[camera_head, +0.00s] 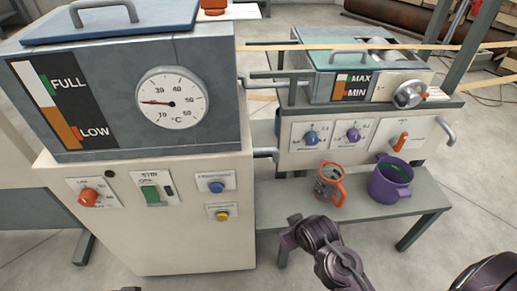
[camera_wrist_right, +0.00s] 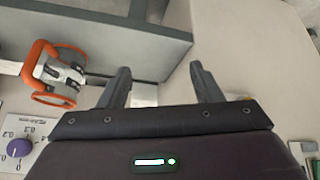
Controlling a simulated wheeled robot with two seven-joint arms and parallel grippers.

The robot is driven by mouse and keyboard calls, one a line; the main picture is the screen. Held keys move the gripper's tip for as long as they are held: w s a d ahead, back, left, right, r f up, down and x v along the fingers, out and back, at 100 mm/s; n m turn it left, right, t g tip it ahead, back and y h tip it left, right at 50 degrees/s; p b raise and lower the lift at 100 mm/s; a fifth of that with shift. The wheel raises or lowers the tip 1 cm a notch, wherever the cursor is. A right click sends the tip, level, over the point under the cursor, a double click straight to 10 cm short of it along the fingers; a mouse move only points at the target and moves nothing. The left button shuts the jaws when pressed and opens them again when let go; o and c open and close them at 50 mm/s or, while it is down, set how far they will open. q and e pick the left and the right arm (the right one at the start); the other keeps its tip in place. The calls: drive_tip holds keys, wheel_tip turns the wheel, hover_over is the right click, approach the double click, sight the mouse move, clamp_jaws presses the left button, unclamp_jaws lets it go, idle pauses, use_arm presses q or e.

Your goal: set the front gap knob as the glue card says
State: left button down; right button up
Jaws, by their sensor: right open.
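Two small gap dials sit on the white front panel of the right machine: a blue knob (camera_head: 311,137) and, to its right, a purple knob (camera_head: 354,134). Which one is the front gap knob cannot be read. The purple knob also shows at the lower left edge of the right wrist view (camera_wrist_right: 18,148), with numbers around it. My right gripper (camera_wrist_right: 160,88) is open and empty, apart from the knobs. In the head view my right arm reaches in from below, in front of the bench. No glue card is legible. My left gripper is not seen.
A jug with orange handle (camera_head: 330,184) and a purple pot (camera_head: 391,180) stand on a grey bench (camera_head: 420,203) below the panel. An orange lever (camera_head: 402,142) is right of the knobs. The left machine (camera_head: 190,240) carries a temperature dial (camera_head: 171,98).

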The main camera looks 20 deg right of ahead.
drive_tip(key=w+d+r+t, duration=0.2)
drive_tip(key=w+d+t, duration=0.15)
drive_tip(key=w, duration=0.25)
drive_tip(key=m+t+h+b, duration=0.1)
drive_tip(key=t+h, duration=0.3)
drive_tip(key=t, duration=0.4)
approach(313, 141)
drive_tip(key=x, duration=0.2)
drive_tip(key=b+x, duration=0.1)
drive_tip(key=x, duration=0.6)
drive_tip(key=shift+w+f, duration=0.15)
drive_tip(key=shift+w, duration=0.1)
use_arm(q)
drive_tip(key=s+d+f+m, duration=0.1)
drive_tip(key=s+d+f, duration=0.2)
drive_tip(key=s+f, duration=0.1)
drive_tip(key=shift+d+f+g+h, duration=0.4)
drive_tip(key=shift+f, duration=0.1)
use_arm(e)
drive_tip(key=c, duration=1)
